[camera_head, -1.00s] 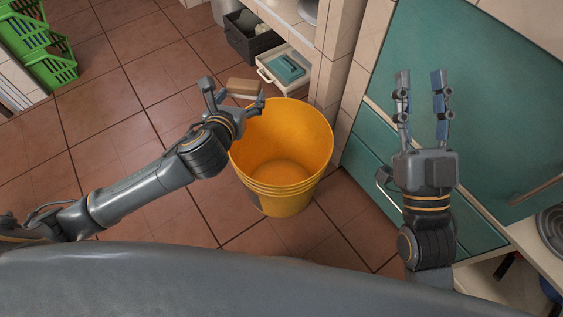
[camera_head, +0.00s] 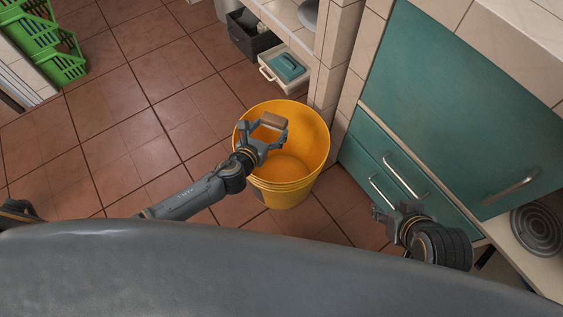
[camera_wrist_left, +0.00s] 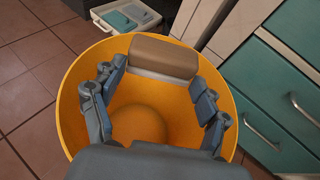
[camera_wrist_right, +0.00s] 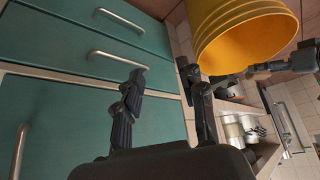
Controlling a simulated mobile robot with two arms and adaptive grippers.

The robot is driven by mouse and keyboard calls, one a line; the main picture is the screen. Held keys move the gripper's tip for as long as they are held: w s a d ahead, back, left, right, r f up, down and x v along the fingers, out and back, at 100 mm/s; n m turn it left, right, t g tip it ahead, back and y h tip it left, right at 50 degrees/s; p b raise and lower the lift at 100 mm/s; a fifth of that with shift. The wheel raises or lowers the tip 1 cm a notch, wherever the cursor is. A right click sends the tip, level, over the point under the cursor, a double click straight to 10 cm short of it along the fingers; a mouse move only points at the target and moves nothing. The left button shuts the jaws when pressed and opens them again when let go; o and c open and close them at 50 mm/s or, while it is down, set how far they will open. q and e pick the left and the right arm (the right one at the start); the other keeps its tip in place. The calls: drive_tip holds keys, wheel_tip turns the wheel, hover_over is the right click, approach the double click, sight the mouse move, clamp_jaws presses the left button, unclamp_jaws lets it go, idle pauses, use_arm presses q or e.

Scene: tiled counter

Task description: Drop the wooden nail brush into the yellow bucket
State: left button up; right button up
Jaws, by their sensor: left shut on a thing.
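The wooden nail brush (camera_head: 273,121), a brown block with a pale lower side, is held between the fingertips of my left gripper (camera_head: 264,128). In the left wrist view the brush (camera_wrist_left: 163,57) spans the gap between the two fingers, over the bucket's opening. The yellow bucket (camera_head: 312,125) stands on the floor; its inside looks empty where it shows. My left gripper is over the bucket's mouth. My right gripper (camera_head: 391,212) is to the right of the bucket, near the drawers. In the right wrist view its fingers (camera_wrist_right: 165,100) are apart with nothing between them.
Teal drawers (camera_head: 378,165) with metal handles stand right of the bucket. A white tray (camera_head: 268,74) with a teal item and a dark bin (camera_head: 252,40) sit behind it. Green crates (camera_head: 50,45) stand at far left. The tiled floor on the left is clear.

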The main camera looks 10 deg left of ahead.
drive_tip(key=w+a+r+t+y+b, duration=0.2)
drive_tip(key=w+a+r+t+b, duration=0.15)
drive_tip(key=w+r+t, duration=0.55)
use_arm(q)
wheel_tip(320, 180, down, 7)
drive_tip(key=b, duration=0.3)
drive_tip(key=shift+s+d+r, duration=0.15)
use_arm(e)
wheel_tip(320, 180, up, 14)
drive_tip(key=a+t+y, duration=0.2)
drive_tip(key=t+y, duration=0.1)
drive_tip(key=t, duration=0.4)
drive_tip(key=shift+w+a+n, duration=0.2)
drive_tip(key=shift+w+n, duration=0.15)
drive_tip(key=shift+n, duration=0.05)
use_arm(q)
drive_tip(key=o, duration=1.2)
use_arm(e)
drive_tip(key=shift+f, duration=0.1)
